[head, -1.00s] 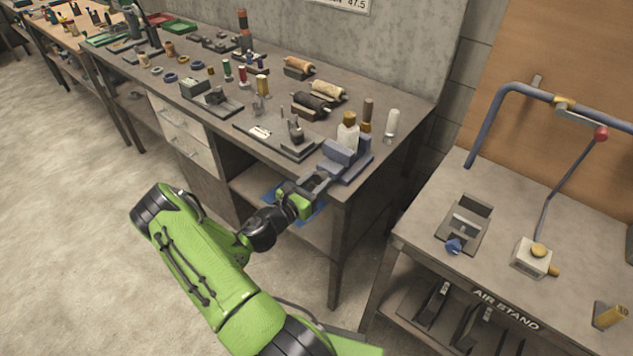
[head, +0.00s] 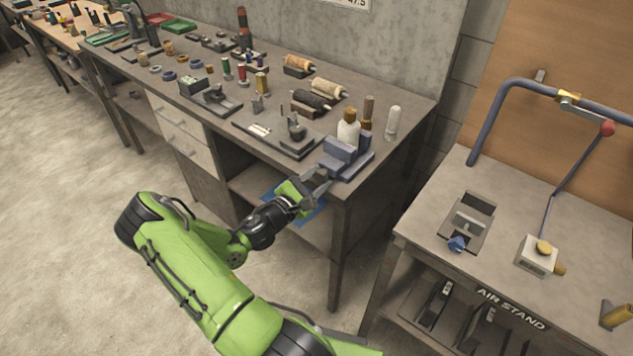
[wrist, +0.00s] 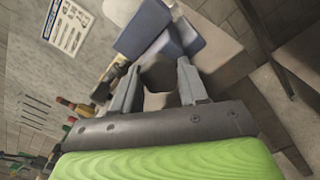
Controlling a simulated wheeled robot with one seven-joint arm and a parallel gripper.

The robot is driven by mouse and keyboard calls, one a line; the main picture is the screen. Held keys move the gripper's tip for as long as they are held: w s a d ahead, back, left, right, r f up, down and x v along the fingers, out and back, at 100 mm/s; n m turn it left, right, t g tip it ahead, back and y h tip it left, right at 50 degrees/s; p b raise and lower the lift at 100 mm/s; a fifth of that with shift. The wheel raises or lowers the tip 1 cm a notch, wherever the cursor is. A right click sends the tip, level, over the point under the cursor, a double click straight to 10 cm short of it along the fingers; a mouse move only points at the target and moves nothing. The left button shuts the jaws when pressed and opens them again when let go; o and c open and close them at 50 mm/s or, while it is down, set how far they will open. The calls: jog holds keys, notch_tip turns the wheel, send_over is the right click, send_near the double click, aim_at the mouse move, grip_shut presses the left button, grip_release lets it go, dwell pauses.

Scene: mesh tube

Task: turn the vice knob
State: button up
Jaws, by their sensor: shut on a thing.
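The vice (head: 343,152) is blue-grey and sits at the front right corner of the long workbench, with its knob side towards my arm. My gripper (head: 318,180) is at the front of the vice, just past the bench edge. In the wrist view, the vice's blue-grey blocks (wrist: 183,42) show beyond the fingers. The dark knob (wrist: 158,76) is between the two grey fingers, and my gripper is shut on it. In the head view the fingers mostly hide the knob.
A white bottle (head: 348,130) with a brown cap and a pale cylinder (head: 392,122) stand close behind the vice. A flat dark fixture (head: 290,138) lies to its left. A second table (head: 420,215) stands to the right, across a gap.

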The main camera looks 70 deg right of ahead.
jog(key=shift+m+b, duration=0.55)
jog(key=shift+m, duration=0.85)
jog(key=o, duration=1.1)
jog(key=shift+c, duration=0.2)
jog(key=shift+f, duration=0.1)
jog(key=shift+a+f, duration=0.1)
